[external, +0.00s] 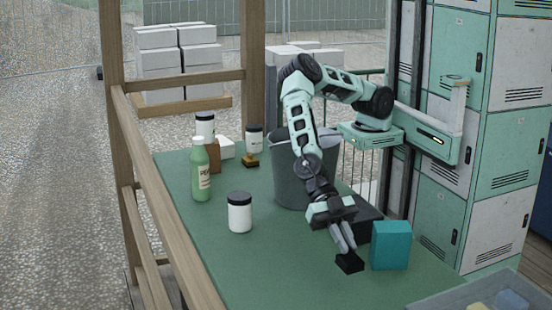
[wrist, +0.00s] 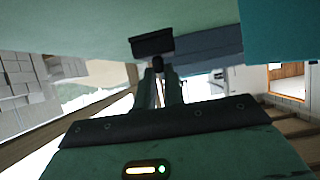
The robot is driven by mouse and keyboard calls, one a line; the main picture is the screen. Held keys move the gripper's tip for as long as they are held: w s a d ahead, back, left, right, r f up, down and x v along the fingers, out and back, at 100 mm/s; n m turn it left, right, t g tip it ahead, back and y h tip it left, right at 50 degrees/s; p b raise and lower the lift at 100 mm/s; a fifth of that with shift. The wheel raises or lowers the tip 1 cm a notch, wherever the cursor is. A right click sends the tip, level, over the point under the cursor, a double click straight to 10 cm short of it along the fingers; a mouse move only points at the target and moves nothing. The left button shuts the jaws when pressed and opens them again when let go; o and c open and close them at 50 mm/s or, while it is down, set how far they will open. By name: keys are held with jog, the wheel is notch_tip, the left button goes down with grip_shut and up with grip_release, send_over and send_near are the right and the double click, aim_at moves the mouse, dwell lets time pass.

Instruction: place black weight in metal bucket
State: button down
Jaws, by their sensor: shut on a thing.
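The black weight (external: 349,263) is a small dark block with a narrow knob on top, near the front right of the green table. My gripper (external: 344,246) points down over it and is shut on its knob. In the wrist view the fingers (wrist: 159,88) close around the knob, with the weight's dark block (wrist: 152,45) beyond them. I cannot tell if its base touches the table. The grey metal bucket (external: 288,182) stands upright farther back, partly hidden by my arm. Its inside is mostly hidden.
A teal box (external: 391,246) stands just right of the weight, with a black box (external: 368,212) behind. A white jar (external: 240,213) and green bottle (external: 201,172) are left. Jars and small blocks stand at the back. A clear bin (external: 440,303) is front right. The front left table is clear.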

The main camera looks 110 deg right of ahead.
aim_at(344, 262)
jog(key=shift+f, duration=2.75)
jog(key=shift+f, duration=0.15)
jog(key=c, duration=1.5)
grip_release()
